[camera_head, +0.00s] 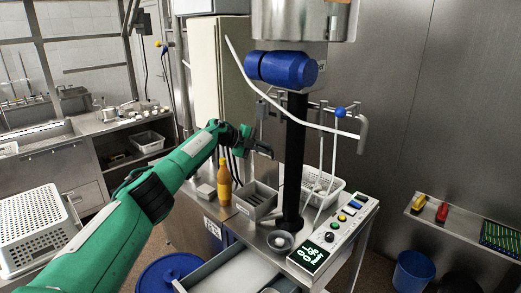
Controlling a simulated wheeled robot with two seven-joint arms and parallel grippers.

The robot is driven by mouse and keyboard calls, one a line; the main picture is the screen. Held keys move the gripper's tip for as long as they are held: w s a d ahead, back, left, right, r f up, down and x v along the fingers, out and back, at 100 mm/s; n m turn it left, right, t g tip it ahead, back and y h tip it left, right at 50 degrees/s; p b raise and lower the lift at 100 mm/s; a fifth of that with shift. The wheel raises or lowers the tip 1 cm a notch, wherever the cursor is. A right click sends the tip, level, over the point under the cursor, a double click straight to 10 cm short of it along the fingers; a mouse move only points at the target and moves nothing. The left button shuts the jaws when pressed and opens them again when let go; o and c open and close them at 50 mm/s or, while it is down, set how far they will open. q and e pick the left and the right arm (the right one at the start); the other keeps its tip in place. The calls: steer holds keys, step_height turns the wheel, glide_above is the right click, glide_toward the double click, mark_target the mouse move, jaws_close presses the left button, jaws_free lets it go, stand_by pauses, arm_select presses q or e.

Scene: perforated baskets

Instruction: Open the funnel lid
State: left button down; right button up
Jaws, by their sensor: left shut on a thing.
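The machine's steel drum-shaped funnel (295,20) is at the top centre, cut off by the picture's upper edge, so its lid cannot be made out. A blue motor-like cylinder (287,69) sits under it on a dark column (293,165). My green left arm reaches in from the lower left. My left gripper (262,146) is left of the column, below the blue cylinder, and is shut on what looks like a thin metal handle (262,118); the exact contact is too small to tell. My right gripper is not in view.
A control panel (333,237) with a lit green display and a white basket (317,184) stand right of the column. A yellow bottle (224,184) and a grey bin (255,199) are below my gripper. A perforated basket (35,226) is at left. A blue bucket (413,271) stands lower right.

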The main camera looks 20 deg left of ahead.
arm_select(q)
steer(key=shift+d+f, duration=0.3)
steer(key=shift+f, duration=0.15)
steer(key=c, duration=1.5)
jaws_free()
steer(key=shift+w, duration=0.2)
steer(key=shift+c, duration=0.2)
steer(key=shift+s, duration=0.1)
steer(key=b+v, duration=0.4)
steer(key=v, duration=1)
steer(key=shift+w+r+b, duration=0.25)
steer(key=shift+r+b, duration=0.15)
